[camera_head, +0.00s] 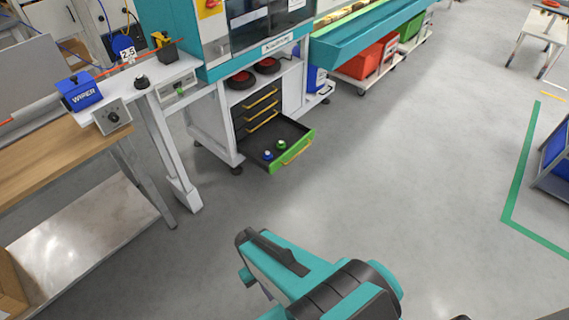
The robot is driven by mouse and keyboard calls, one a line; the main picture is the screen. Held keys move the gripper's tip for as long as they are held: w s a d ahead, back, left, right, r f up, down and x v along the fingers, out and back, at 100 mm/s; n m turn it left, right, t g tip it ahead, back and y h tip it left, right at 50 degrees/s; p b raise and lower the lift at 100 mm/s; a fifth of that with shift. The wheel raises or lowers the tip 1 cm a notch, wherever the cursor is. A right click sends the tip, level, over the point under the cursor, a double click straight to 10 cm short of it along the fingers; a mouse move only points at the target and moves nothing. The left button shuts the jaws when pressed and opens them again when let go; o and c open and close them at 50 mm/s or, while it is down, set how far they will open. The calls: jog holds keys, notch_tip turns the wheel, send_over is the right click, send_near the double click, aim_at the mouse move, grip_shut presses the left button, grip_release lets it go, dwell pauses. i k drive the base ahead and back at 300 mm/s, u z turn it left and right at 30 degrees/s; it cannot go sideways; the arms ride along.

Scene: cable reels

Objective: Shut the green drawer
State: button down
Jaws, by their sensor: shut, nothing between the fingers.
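The green drawer (292,152) is the lowest drawer of a dark drawer unit under the machine. It stands pulled out over the floor, with a bright green front and a yellow handle (296,153). Its dark tray holds a small blue item (268,155) and a small green item (281,145). My teal and dark grey arm shows at the bottom middle, in front of the drawer and apart from it across bare floor. I cannot make out my gripper's fingers in this view.
Several drawers above, with yellow handles (262,104), look shut. A white table leg (172,165) and a wooden bench (50,158) stand at the left. Red crates (368,58) stand at the back. The grey floor (420,160) before and right of the drawer is clear.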

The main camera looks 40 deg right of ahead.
aim_at(295, 135)
jog(key=z, duration=0.05)
jog(key=i, duration=1)
jog(key=u, duration=0.05)
